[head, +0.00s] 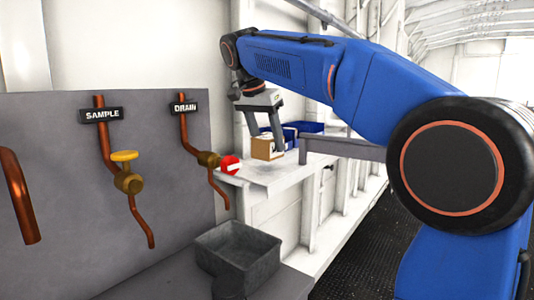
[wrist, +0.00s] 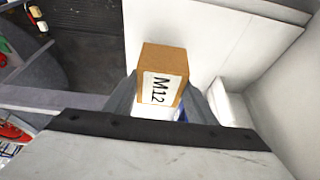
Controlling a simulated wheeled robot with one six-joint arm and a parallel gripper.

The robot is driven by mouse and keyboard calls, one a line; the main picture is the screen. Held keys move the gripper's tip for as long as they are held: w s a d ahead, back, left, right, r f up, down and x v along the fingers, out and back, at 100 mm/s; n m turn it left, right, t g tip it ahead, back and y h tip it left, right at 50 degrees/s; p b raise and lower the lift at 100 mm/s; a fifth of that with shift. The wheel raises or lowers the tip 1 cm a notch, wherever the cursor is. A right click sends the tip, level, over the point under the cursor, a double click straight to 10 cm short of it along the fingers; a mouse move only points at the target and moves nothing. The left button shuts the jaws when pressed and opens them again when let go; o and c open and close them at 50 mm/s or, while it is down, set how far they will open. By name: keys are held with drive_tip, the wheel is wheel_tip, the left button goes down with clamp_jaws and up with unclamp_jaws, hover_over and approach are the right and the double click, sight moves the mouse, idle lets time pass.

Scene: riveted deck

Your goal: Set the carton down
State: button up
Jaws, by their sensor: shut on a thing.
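The carton (head: 267,148) is a small brown box held by my gripper (head: 279,140). In the wrist view the carton (wrist: 164,62) shows a white label reading M12, and it sits between the two fingers of my gripper (wrist: 160,95), which are shut on it. In the head view the carton is over a pale shelf (head: 265,183) against the wall. The pale shelf also shows beyond the carton in the wrist view (wrist: 215,45). I cannot tell whether the carton's underside touches the shelf.
Blue bins (head: 304,128) stand behind the carton. A grey table (head: 345,148) is to the right. A grey open bin (head: 238,252) sits below.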

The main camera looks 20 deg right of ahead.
sight(268, 152)
drive_tip(key=shift+f, duration=1.75)
drive_tip(key=shift+f, duration=0.1)
drive_tip(key=o, duration=1.2)
drive_tip(key=shift+o, duration=0.2)
drive_tip(key=v, duration=1.2)
drive_tip(key=shift+s, duration=0.1)
